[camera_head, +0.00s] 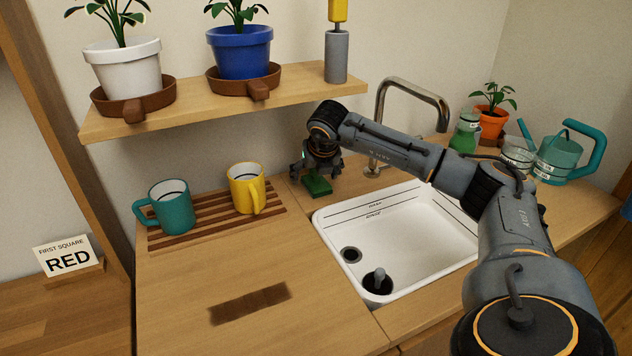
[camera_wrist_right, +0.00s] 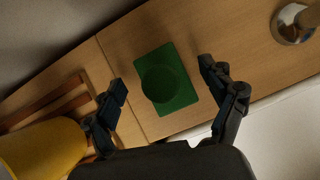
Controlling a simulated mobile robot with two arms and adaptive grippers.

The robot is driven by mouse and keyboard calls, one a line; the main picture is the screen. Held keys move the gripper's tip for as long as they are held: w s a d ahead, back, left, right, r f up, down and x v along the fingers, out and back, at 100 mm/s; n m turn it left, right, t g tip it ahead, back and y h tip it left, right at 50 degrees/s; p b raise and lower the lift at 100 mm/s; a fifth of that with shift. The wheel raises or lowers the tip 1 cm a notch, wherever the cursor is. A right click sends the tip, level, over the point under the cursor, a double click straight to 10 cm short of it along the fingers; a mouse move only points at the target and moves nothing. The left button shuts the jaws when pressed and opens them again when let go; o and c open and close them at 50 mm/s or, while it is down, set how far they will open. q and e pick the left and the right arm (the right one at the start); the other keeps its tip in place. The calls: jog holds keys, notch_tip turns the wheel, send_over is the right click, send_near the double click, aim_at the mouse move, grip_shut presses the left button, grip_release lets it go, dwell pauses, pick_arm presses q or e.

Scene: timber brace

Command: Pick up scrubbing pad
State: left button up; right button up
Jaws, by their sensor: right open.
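The green scrubbing pad (camera_head: 317,185) lies on the wooden counter behind the sink's left back corner. In the right wrist view the pad (camera_wrist_right: 168,80) is a green rectangle with a round raised part on top. My right gripper (camera_head: 318,172) is right above it and partly hides it in the head view. In the wrist view the open fingers of my right gripper (camera_wrist_right: 165,80) stand on either side of the pad, with gaps to both sides. I cannot tell the exact height between fingertips and pad. My left gripper is out of view.
A yellow mug (camera_head: 243,188) and a teal mug (camera_head: 172,207) stand on a slatted rack (camera_head: 207,222) left of the pad. The white sink (camera_head: 440,235) and its faucet (camera_head: 400,88) are to the right. A wooden shelf (camera_head: 190,112) with potted plants hangs above.

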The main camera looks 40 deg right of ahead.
jog(key=shift+d+f, duration=0.1)
jog(key=shift+f, duration=0.2)
jog(key=c, duration=1.3)
jog(key=shift+r, duration=0.15)
jog(key=shift+s+r, duration=0.2)
jog(key=shift+s, duration=0.05)
jog(key=s+a+r, duration=0.2)
jog(key=s, duration=0.2)
jog(key=s+a+r, duration=0.2)
jog(key=s+r, duration=0.1)
jog(key=s, duration=0.1)
jog(key=s+a+r, duration=0.2)
jog(key=s, duration=0.1)
jog(key=shift+s+a+r, duration=0.2)
jog(key=shift+s+a, duration=0.2)
